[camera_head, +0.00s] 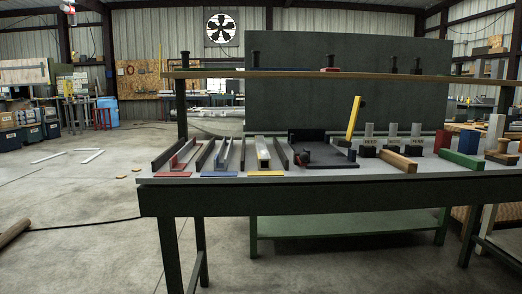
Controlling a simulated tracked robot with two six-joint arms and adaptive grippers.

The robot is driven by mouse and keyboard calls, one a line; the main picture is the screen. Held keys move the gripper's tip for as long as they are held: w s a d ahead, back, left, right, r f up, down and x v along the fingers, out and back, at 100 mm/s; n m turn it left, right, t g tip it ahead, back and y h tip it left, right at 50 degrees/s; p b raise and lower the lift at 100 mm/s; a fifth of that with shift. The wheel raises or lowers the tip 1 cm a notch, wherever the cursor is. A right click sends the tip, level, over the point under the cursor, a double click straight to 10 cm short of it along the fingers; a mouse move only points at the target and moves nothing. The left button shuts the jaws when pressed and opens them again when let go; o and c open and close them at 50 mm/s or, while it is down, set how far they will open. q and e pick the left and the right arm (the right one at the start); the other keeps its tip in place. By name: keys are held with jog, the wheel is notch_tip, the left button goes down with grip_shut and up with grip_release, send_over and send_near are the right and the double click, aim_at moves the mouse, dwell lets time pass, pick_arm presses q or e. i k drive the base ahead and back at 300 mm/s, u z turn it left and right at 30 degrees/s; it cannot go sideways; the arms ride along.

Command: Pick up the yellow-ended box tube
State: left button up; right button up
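On the workbench, dark rails form a row of slots with red, blue and yellow strips at their front. A pale grey bar, apparently the box tube (263,151), lies lengthwise in the slot behind the yellow strip (267,173). Its near end looks yellowish, but it is too small to tell clearly. A separate yellow bar (353,118) stands tilted on a dark fixture (330,159) to the right. Neither of my grippers is in view.
The grey workbench (300,179) also holds a wooden bar (398,161), a green block (460,159) and several labelled dark blocks. A long rail (300,74) runs above the bench's back, before a dark panel (345,105). Floor at the left is mostly clear.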

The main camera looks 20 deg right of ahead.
aim_at(263, 154)
jog(key=i, duration=0.85)
jog(key=z, duration=0.2)
jog(key=k, duration=0.95)
jog(key=u, duration=0.2)
jog(key=i, duration=0.95)
jog(key=z, duration=0.05)
